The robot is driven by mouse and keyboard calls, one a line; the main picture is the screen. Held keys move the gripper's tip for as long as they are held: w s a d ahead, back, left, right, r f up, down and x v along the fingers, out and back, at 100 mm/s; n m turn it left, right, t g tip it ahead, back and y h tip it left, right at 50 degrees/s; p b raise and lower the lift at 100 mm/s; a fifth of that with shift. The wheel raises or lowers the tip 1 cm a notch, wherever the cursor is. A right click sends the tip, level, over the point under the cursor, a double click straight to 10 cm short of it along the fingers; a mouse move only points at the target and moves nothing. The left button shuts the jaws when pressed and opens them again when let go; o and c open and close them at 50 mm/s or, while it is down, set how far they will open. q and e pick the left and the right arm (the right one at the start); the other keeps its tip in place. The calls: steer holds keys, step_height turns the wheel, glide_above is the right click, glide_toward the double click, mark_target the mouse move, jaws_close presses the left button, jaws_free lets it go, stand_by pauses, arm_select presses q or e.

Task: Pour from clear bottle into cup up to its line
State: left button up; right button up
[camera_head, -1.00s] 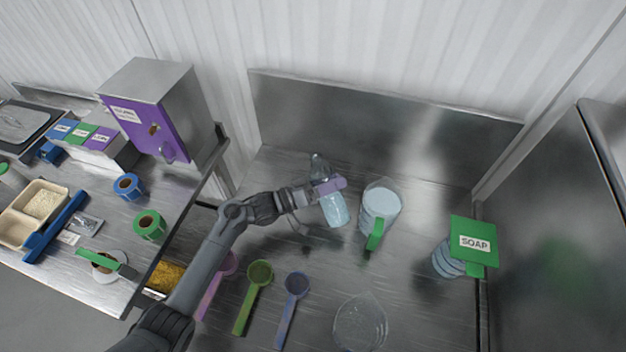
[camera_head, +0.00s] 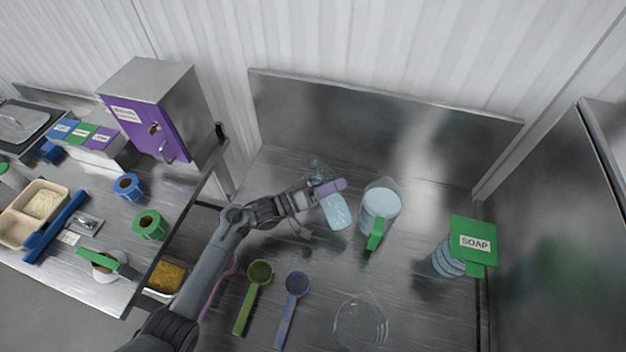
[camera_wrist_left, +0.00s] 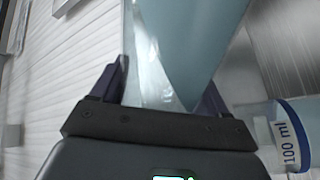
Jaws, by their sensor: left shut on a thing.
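The clear bottle (camera_head: 337,212) holds pale blue liquid. In the head view it leans, with its narrow end (camera_head: 318,170) toward the back wall. In the left wrist view, the bottle (camera_wrist_left: 185,45) fills the space between the gripper's fingers (camera_wrist_left: 160,92). A clear vessel with a green handle (camera_head: 380,205) stands just right of the bottle, apart from it, with pale contents. A clear, empty-looking vessel (camera_head: 360,325) stands at the front. I cannot tell which is the task's cup; no fill line is readable in the head view. My right gripper is not in view.
Pink, green (camera_head: 250,290) and blue (camera_head: 290,305) scoops lie in front of my left arm. The left wrist view shows a blue-edged "100 ml" label (camera_wrist_left: 290,135). A metal wall (camera_head: 300,110) bounds the back.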

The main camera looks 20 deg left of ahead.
arm_select(q)
steer(key=shift+d+r, duration=0.1)
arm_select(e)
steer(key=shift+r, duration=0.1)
arm_select(q)
steer(key=shift+s+n, duration=0.1)
steer(key=shift+n, duration=0.2)
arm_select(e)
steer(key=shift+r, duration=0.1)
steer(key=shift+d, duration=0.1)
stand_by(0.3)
arm_select(q)
steer(key=shift+r, duration=0.1)
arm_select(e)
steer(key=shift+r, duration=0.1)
arm_select(q)
steer(key=shift+n+t+p, duration=0.35)
steer(key=shift+n+t, duration=0.05)
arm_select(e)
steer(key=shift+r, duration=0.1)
arm_select(q)
steer(key=shift+d, duration=0.1)
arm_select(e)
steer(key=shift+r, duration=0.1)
